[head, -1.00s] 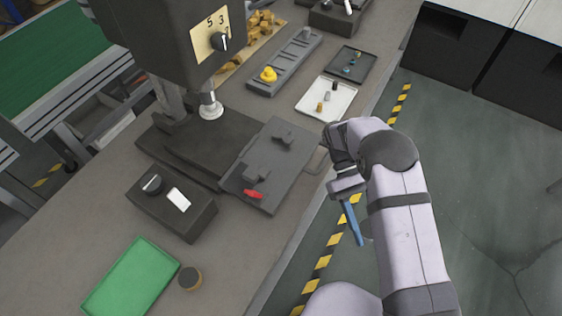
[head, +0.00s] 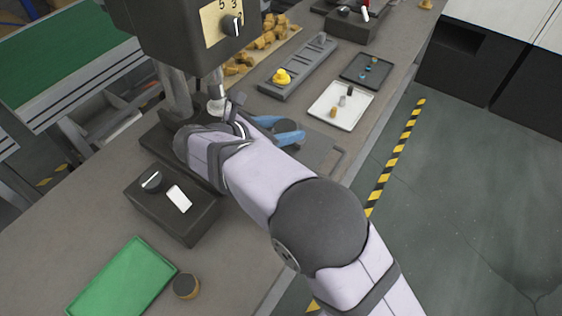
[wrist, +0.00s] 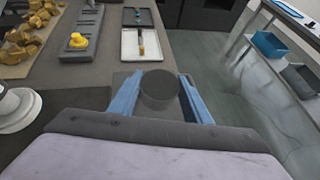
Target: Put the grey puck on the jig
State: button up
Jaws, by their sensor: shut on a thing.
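My gripper (head: 288,128) reaches over the grey plate with a loop handle (head: 322,152), which looks like the jig. Its blue fingers are shut on the grey puck (wrist: 160,86), a dark round disc seen between them in the wrist view. In the head view, a dark part of the puck (head: 284,128) shows between the fingers. My arm hides most of the plate, including its raised blocks and red piece. I cannot tell how high the puck is above the plate.
A press head with a dial (head: 222,36) stands close to my wrist. A control box (head: 172,205) sits in front. A green tray (head: 122,280) and a dark-topped round piece (head: 187,285) lie nearer. A white tray (head: 322,113) and a slotted rack with a yellow part (head: 300,68) lie beyond.

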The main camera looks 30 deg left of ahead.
jog(key=shift+s+a+r, duration=0.2)
jog(key=shift+a+r, duration=0.1)
jog(key=shift+a, duration=0.15)
jog(key=shift+f+p, duration=1.2)
jog(key=shift+f, duration=3.8)
jog(key=shift+f, duration=0.1)
jog(key=o, duration=1.2)
